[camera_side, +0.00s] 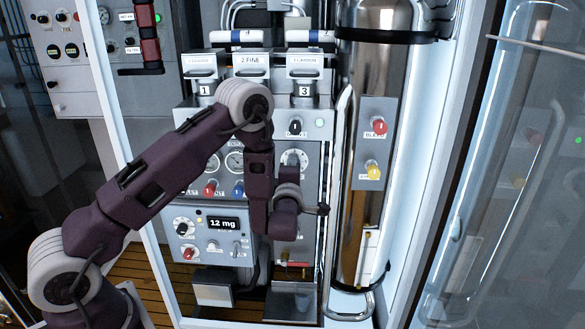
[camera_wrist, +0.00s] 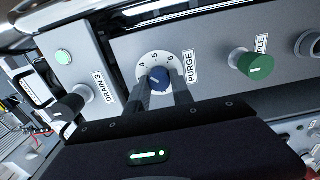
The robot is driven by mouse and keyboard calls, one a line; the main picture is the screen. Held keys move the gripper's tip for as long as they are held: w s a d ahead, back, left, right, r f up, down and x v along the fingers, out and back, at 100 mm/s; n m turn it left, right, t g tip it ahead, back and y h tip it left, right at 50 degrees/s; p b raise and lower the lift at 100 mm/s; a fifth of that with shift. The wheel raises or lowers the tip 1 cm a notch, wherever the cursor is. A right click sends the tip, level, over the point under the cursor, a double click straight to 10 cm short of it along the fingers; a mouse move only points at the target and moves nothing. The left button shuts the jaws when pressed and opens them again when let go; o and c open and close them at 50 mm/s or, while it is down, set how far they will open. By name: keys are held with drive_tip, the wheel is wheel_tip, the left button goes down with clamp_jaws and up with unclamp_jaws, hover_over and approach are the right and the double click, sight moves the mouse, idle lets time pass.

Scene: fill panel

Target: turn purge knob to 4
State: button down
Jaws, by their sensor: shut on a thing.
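My gripper (camera_wrist: 161,92) is shut on this knob, with one dark finger on each side. In the side view, a white dial (camera_side: 295,157) shows just right of my dark arm, below the DRAIN 3 knob; my fingers cannot be made out there.
In the wrist view, the black DRAIN 3 knob (camera_wrist: 75,103) and a lit green lamp (camera_wrist: 63,57) are left of the dial. A green knob (camera_wrist: 252,64) stands to the right. In the side view, a display (camera_side: 223,223) reads 12 mg, and a steel cylinder (camera_side: 360,80) rises right of the panel.

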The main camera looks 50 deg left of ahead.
drive_tip(key=c, duration=1.1)
unclamp_jaws()
drive_tip(key=v, duration=0.7)
drive_tip(key=shift+d+r, duration=0.1)
